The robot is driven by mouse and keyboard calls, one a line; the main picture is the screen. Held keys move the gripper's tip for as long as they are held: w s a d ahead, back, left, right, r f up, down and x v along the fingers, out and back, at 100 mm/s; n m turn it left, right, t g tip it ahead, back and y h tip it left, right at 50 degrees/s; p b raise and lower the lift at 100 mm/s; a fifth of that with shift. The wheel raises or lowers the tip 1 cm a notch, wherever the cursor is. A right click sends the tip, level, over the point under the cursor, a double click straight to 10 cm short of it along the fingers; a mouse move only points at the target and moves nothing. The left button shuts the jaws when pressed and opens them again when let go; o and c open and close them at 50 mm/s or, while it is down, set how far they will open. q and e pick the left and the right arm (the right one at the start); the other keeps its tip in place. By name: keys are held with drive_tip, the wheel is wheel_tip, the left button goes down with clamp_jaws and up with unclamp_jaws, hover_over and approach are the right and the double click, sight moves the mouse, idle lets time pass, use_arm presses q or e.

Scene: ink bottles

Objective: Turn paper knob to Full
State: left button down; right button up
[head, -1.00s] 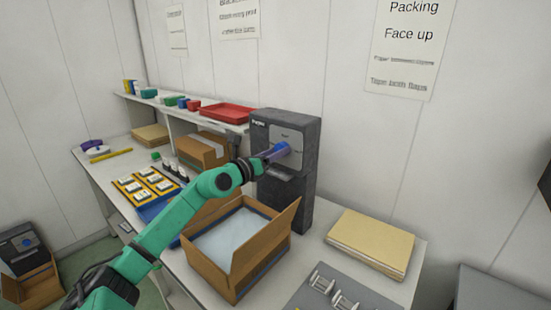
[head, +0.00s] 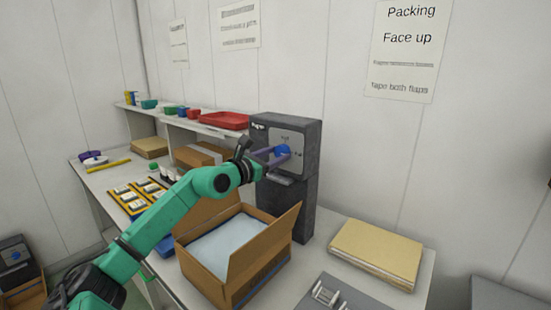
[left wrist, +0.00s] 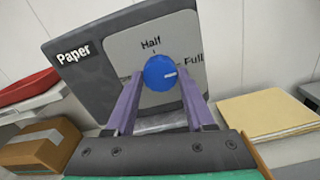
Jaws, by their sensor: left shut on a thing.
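The paper dispenser (head: 286,134) is a dark grey box with a light grey dial plate, labelled "Paper" in the left wrist view (left wrist: 88,82). Its round blue knob (left wrist: 160,72) has a short white mark on its right side. The mark points right, toward the "Full" label (left wrist: 193,59); "Half" (left wrist: 151,43) is above the knob. My left gripper (left wrist: 161,80) is shut on the knob, with one purple finger on each side. In the head view my left gripper (head: 268,156) reaches the blue knob (head: 282,151) from the left. My right gripper is not in view.
A tan stack (head: 376,252) lies to the right on the table. A shelf behind holds a red tray (head: 224,121). A closed carton (left wrist: 42,147) is left of the dispenser.

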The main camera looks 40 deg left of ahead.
use_arm(q)
drive_tip(key=shift+f, duration=0.1)
drive_tip(key=shift+c, duration=1.3)
unclamp_jaws()
drive_tip(key=shift+s, duration=0.1)
drive_tip(key=shift+s+f+b, duration=0.1)
drive_tip(key=shift+s+b, duration=0.1)
drive_tip(key=shift+b, duration=0.1)
drive_tip(key=s+b, duration=0.5)
drive_tip(key=s, duration=0.9)
drive_tip(key=shift+d, duration=0.15)
